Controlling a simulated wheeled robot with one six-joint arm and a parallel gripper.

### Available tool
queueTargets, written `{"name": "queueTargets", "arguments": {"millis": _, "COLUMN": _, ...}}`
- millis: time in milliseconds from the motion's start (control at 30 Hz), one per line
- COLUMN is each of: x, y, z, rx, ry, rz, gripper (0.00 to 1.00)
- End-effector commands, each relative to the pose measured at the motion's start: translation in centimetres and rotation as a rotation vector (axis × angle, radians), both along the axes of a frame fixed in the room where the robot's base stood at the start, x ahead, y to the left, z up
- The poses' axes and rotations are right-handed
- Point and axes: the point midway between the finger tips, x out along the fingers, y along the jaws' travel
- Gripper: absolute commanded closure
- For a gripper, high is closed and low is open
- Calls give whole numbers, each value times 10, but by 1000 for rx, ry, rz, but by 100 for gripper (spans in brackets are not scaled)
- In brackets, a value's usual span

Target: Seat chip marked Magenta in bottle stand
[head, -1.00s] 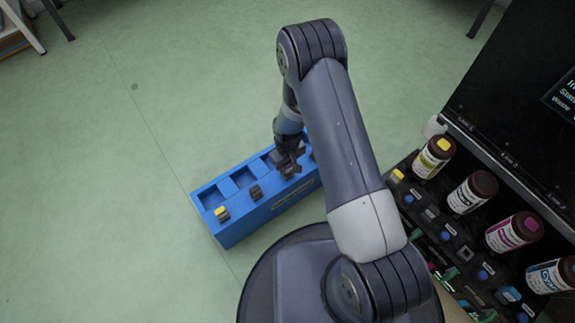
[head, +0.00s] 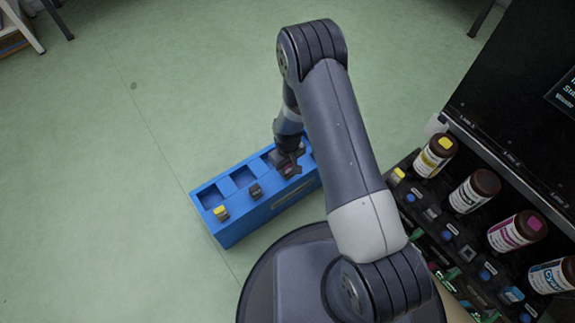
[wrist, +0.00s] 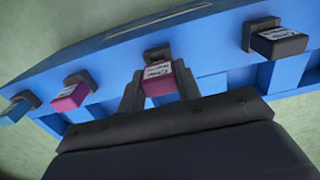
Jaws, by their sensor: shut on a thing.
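My gripper (wrist: 160,88) is shut on a magenta chip (wrist: 157,78) with a white label, too small to read. In the wrist view the chip is between the two fingers, in front of a dark holder on the blue crate (wrist: 215,32); I cannot tell whether it still touches the holder.
On the crate are a yellow chip (head: 221,213), a black chip (wrist: 280,43) and a cyan chip (wrist: 15,112). Yellow-label (head: 435,156), black-cap (head: 474,192), magenta-label (head: 517,231) and cyan-label (head: 553,276) bottles stand in the rack. The green floor is clear at left.

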Motion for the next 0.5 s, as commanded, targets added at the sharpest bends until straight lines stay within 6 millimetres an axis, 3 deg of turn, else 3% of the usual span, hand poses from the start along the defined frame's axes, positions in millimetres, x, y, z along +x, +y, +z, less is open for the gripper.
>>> {"name": "queueTargets", "arguments": {"millis": 500, "x": 0, "y": 0, "z": -6, "rx": 0, "ry": 0, "rz": 0, "gripper": 90}}
